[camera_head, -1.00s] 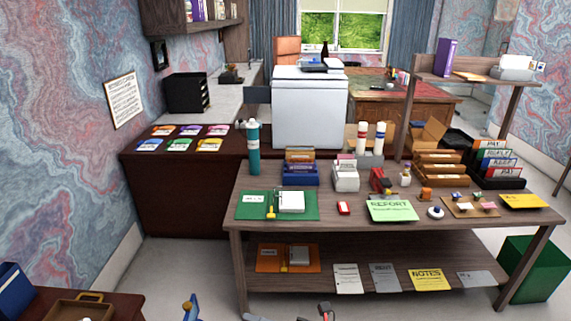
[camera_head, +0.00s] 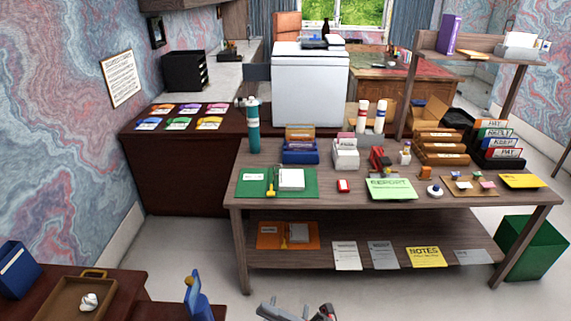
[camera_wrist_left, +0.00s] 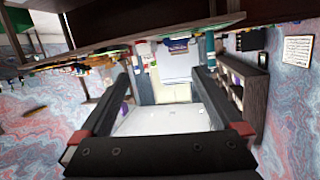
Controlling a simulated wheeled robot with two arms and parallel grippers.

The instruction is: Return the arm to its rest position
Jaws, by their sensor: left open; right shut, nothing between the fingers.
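My left gripper (camera_wrist_left: 163,75) is open in the left wrist view, with two dark fingers wide apart and red pads near their base. Nothing is held between the fingers. Beyond them are a white surface and upright things, seen turned and too unclear to name surely. In the head view, grey and dark arm or gripper parts show at the bottom edge, in front of the wooden desk (camera_head: 330,216); I cannot tell which arm they belong to. My right gripper cannot be made out.
At lower left a tray (camera_head: 62,312) holds a crumpled white piece (camera_head: 88,302), near a blue box (camera_head: 17,270). A green bin (camera_head: 530,248) stands right. Bare floor shows left of the desk.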

